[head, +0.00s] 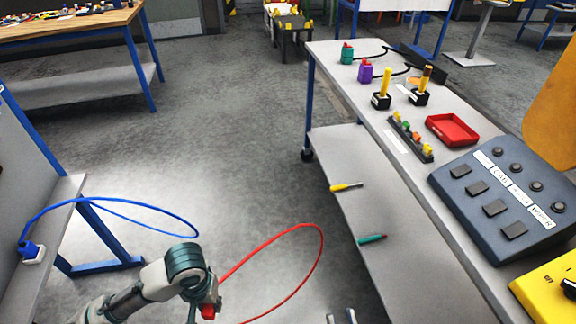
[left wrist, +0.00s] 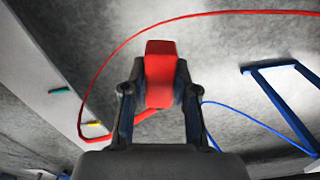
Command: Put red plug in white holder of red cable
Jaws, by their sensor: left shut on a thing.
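The red plug (head: 208,311) is held by my left gripper (head: 210,302), low in the head view over the floor. In the left wrist view the red plug (left wrist: 160,75) sits between both fingers of my left gripper (left wrist: 160,98), which touch its sides. The red cable (head: 322,250) loops to the right of the gripper, and its lower end leaves the bottom of the picture.
A blue plug (head: 29,248) with a blue cable (head: 140,207) sits at a white holder (head: 36,258) on the left bench (head: 62,200). The right table (head: 350,95) carries a control box (head: 490,200), a red tray (head: 452,130) and small parts. Screwdrivers (head: 346,187) lie on its lower shelf.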

